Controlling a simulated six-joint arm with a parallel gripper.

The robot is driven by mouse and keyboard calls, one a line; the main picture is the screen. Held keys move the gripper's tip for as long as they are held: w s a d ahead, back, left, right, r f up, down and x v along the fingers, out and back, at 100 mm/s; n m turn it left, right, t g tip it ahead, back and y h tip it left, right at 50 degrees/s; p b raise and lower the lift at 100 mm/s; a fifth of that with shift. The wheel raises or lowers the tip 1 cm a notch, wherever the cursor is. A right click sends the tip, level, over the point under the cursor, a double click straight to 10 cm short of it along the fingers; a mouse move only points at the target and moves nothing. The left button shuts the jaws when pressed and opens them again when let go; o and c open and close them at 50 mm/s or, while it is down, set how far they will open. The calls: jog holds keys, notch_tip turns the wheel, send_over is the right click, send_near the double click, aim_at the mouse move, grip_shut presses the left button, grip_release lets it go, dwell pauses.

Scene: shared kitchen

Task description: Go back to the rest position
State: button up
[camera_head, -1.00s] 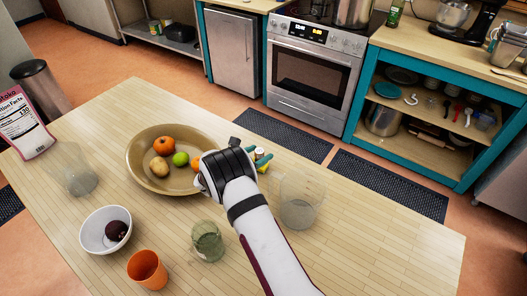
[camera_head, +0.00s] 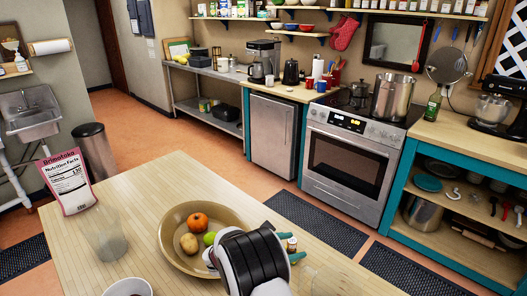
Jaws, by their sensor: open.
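My gripper (camera_head: 284,241) is in the lower middle of the head view, over the wooden table (camera_head: 130,195). It is beside the right rim of a tan bowl (camera_head: 168,232), with its teal fingertips apart and pointing right. A small white and brown item (camera_head: 292,243) shows between the fingertips; I cannot tell whether they touch it. The bowl holds an orange-red fruit (camera_head: 198,220), a potato-like item (camera_head: 189,243) and a green fruit (camera_head: 210,239). My gripper hides the bowl's right part.
A clear glass (camera_head: 107,243) and a pink nutrition-label package (camera_head: 68,183) stand at the table's left. A white bowl (camera_head: 128,288) is cut off at the bottom edge. The stove (camera_head: 346,165) and teal shelves (camera_head: 400,195) stand beyond the table, across floor mats.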

jog(key=s+d+r+m+g, duration=0.3)
jog(key=d+r+m, duration=0.2)
jog(key=d+m, duration=0.15)
jog(key=s+d+r+m+g+y, duration=0.1)
jog(key=s+r+m+g+y, duration=0.1)
jog(key=s+r+m, duration=0.3)
jog(key=s+d+r+m+g+y, duration=0.15)
jog(key=s+m, duration=0.25)
jog(key=s, duration=0.4)
jog(key=s+a+m+y, duration=0.4)
jog(key=s+a+m, duration=0.1)
jog(key=s, duration=0.6)
jog(key=s+a+m+g+y, duration=0.1)
jog(key=s+a+m+y, duration=0.3)
jog(key=s, duration=0.7)
jog(key=shift+a+f+m, duration=0.15)
jog(key=shift+a+m, duration=0.25)
jog(key=shift+m, duration=0.85)
